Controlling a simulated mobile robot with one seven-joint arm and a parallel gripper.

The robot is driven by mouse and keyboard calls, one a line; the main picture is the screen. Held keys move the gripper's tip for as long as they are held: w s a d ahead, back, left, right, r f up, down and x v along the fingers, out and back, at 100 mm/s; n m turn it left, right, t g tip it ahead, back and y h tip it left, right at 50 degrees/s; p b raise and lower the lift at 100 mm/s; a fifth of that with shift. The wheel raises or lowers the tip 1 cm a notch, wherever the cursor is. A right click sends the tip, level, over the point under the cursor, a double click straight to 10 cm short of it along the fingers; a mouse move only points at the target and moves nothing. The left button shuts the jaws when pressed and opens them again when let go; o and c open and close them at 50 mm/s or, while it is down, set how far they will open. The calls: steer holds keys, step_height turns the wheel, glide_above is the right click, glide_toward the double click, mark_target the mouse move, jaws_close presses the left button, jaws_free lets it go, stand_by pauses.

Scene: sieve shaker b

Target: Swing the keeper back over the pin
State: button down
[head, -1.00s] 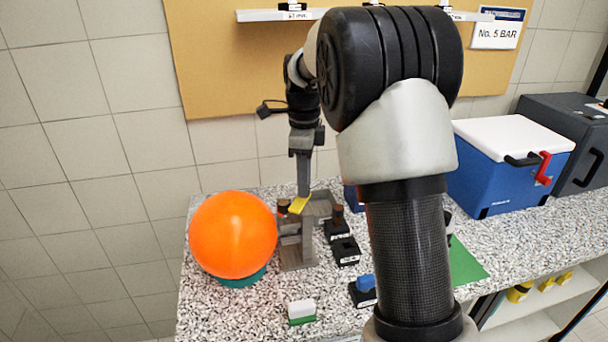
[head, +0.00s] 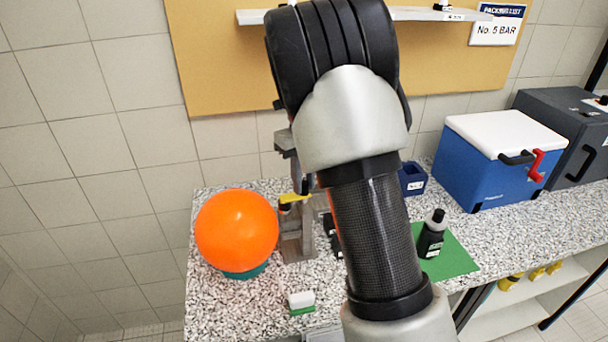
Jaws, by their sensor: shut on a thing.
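The yellow keeper (head: 296,198) is a small bar at the top of the grey stand (head: 296,245), just right of the orange ball. My gripper (head: 304,188) comes down from above, mostly hidden behind my arm, and is shut on the keeper near its right part. A dark post with a brown tint, possibly the pin (head: 285,208), shows just under the keeper's left end. I cannot tell whether the keeper touches it. The right side of the stand is hidden by my arm.
An orange ball (head: 237,232) on a teal base stands close left of the stand. A white and green block (head: 301,302) lies in front. A black bottle (head: 432,234) on a green mat (head: 458,258), a small blue bin (head: 412,179) and a blue cooler (head: 490,172) are to the right.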

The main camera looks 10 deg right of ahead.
steer(key=shift+r+m+p, duration=0.1)
steer(key=shift+m+p, duration=0.2)
steer(key=shift+m, duration=0.3)
steer(key=c, duration=1.5)
jaws_free()
steer(key=shift+c, duration=0.2)
steer(key=shift+r, duration=0.1)
step_height(320, 180, up, 17)
steer(key=shift+r, duration=0.1)
